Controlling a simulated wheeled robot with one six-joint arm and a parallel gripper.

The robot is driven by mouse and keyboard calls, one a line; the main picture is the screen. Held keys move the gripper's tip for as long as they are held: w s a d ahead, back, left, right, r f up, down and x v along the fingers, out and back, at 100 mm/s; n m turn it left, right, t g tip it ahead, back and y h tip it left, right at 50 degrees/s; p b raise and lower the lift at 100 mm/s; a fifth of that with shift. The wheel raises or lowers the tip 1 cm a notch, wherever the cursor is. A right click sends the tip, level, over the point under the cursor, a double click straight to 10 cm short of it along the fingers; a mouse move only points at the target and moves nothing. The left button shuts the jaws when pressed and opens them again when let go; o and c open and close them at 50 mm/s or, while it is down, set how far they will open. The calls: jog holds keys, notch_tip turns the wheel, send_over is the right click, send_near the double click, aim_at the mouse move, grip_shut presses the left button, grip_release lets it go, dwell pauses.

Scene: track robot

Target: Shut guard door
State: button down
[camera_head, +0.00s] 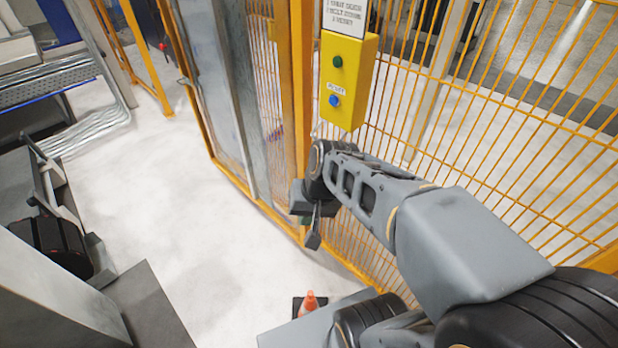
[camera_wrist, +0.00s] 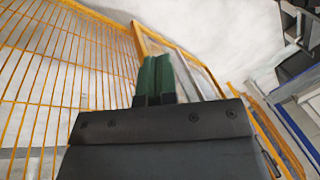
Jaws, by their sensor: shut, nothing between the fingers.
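The guard door (camera_head: 215,85) is a yellow-framed panel left of a grey upright and a yellow post (camera_head: 301,90) in the head view. A gap with bare floor lies between its left edge and another yellow frame further left. I cannot tell for certain how far it stands open. My gripper (camera_head: 313,238) is low in front of the yellow post, pointing down, shut and empty. Its green fingertips (camera_wrist: 156,65) are together in the wrist view, beside the yellow post and grey strip. Contact with the post or door cannot be made out.
A yellow button box (camera_head: 347,80) with a green and a blue button hangs above my gripper. Yellow mesh fence (camera_head: 500,110) runs to the right. An orange cone (camera_head: 309,303) stands on the floor near my base. The pale floor (camera_head: 130,190) at left is clear.

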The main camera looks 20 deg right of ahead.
jog(key=w+d+f+m+t+y+b, duration=0.3)
jog(key=w+f+m+y+b, duration=0.6)
jog(key=w+f+m, duration=0.5)
jog(key=w+d+f+m+t+h+b, duration=0.2)
jog(key=w+d+f+m+t+b, duration=0.2)
jog(key=d+f+m+t, duration=0.4)
jog(key=w+d+f+m+t+h+b, duration=0.35)
jog(key=d+f+m, duration=0.2)
jog(key=d, duration=0.45)
jog(key=b+x, duration=0.2)
jog(key=x, duration=1.1)
jog(key=shift+a+r+m+y, duration=0.35)
jog(key=shift+r, duration=0.15)
jog(key=shift+s, duration=0.15)
